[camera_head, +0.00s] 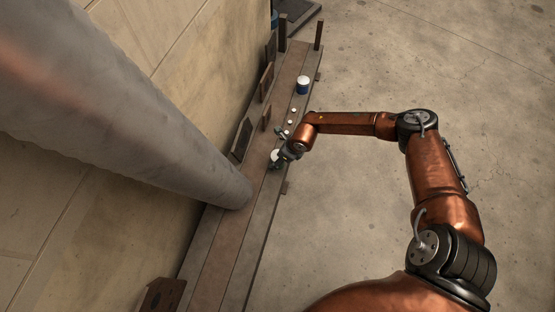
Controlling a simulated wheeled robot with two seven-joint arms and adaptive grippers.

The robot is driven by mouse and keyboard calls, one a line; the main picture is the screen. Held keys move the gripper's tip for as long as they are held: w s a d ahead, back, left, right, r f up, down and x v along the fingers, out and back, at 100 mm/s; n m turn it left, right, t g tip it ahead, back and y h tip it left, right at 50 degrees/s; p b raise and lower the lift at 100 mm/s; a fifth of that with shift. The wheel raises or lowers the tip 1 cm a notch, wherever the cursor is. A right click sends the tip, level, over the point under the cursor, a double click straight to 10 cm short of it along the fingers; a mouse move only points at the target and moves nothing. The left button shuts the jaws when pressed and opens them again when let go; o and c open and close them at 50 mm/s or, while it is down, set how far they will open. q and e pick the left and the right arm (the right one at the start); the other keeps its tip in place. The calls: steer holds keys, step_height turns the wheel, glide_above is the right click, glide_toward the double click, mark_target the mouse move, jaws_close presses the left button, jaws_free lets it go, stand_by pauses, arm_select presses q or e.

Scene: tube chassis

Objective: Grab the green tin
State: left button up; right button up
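My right arm reaches in from the right over the bench, and its small dark gripper (276,148) is low over the planks. Its fingers look spread apart, one toward the far side and one toward the near side. A small tin with a white top (275,154) shows at the fingers, partly covered by them. Its side is too small and hidden for me to be sure that it is green. I cannot tell whether a finger touches it. My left gripper is not in view.
A blue tin with a white top (303,86) stands farther along the bench (232,258). Several small white items (291,122) lie between it and my gripper. Dark upright boards (241,139) line the wall side. A thick grey tube (120,100) crosses the left. Concrete floor is clear at right.

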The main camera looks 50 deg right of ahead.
steer(key=c, duration=1.2)
steer(key=shift+c, duration=0.2)
